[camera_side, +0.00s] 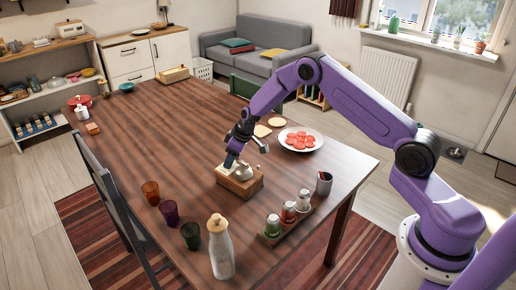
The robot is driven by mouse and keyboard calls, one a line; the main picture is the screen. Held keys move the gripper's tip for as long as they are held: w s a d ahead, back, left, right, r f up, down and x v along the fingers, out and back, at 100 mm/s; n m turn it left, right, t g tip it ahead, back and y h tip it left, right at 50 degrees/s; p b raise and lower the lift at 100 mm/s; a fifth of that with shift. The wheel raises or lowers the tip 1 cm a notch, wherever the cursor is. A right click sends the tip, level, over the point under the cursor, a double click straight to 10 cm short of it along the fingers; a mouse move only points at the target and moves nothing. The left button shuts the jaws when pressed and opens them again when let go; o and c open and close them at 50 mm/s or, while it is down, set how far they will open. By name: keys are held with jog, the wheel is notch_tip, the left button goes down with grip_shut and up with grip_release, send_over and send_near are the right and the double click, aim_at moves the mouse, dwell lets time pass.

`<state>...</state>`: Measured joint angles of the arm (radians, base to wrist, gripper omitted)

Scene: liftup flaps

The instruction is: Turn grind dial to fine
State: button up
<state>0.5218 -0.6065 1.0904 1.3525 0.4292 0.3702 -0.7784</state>
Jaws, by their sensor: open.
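A wooden box with a pale top (240,184) stands near the middle of the table. A small light, rounded metal part (243,172) sits on its top. It looks like a grinder, but no dial or fine marking can be made out at this size. My gripper (232,160) comes down from the upper right and is at the top of the box, on its back left side. The jaws are open. They partly hide the top, and I cannot tell whether they touch it.
On the table (165,110), a plate (315,142) with red slices lies behind right. A rack of spice jars (289,212) and a dark cup (324,183) stand right. A bottle (221,255) and coloured glasses (169,211) stand front left.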

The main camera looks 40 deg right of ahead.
jog(key=shift+a+m+t+h, duration=0.1)
jog(key=shift+m+t+h, duration=0.35)
jog(key=shift+m, duration=1.25)
jog(key=shift+a+m+h, duration=0.1)
jog(key=shift+m+h, duration=0.35)
jog(key=shift+m, duration=0.35)
jog(key=shift+m+h, duration=0.4)
jog(key=shift+m, duration=0.7)
jog(key=shift+a, duration=0.1)
jog(key=w+v, duration=0.1)
jog(key=v, duration=1.6)
jog(key=s+a+r+n+g, duration=0.1)
jog(key=s+a, duration=0.3)
jog(key=s, duration=0.4)
jog(key=s+a+r+n+g+y, duration=0.1)
jog(key=s+a+r+n, duration=0.2)
jog(key=s, duration=0.5)
jog(key=shift+s+a+r+n, duration=0.3)
jog(key=shift+s+a+n, duration=0.15)
jog(key=shift+n, duration=0.35)
